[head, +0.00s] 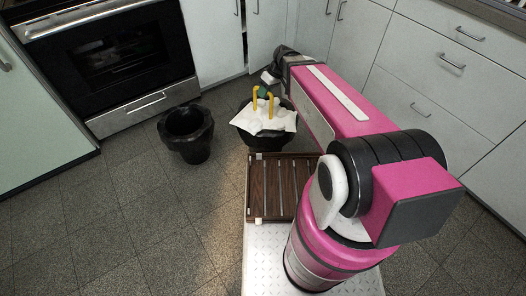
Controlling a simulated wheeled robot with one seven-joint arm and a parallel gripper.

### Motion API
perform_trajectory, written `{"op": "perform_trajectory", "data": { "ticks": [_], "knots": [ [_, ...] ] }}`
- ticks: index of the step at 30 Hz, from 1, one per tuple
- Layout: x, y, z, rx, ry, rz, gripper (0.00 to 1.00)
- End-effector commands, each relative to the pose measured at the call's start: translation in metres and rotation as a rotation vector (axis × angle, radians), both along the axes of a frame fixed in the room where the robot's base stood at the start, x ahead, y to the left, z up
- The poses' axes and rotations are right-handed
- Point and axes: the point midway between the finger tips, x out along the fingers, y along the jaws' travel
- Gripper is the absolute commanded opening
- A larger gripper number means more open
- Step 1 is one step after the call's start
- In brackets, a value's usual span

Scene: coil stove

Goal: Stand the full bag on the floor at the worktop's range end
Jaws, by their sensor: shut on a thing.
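The full bag (247,131) is dark, with crumpled white material spilling over its top and yellow loops standing up from it. It is in the upper middle of the head view, just beyond the slatted brown tray. My gripper (266,91) is at the top of the bag, shut at the yellow loops. My arm reaches out to it from the right. The gripper's fingertips are small and partly hidden, and I cannot tell whether the bag's bottom touches the floor.
An empty-looking black bin (187,134) stands on the tiled floor left of the bag. The oven (118,55) is at the back left, with pale cabinets (215,40) beside it and drawers (440,65) along the right. The slatted tray (285,190) is in front. Floor at left is clear.

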Motion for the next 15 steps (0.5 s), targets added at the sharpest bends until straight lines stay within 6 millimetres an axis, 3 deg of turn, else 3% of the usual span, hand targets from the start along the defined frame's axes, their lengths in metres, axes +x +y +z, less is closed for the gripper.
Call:
{"op": "perform_trajectory", "data": {
  "ticks": [8, 15],
  "knots": [
    [0.003, 0.017, -0.010, 0.000, -0.004, 0.034, 0.00],
    [0.027, 0.057, -0.010, -0.008, -0.014, 0.035, 0.00]
  ]
}}
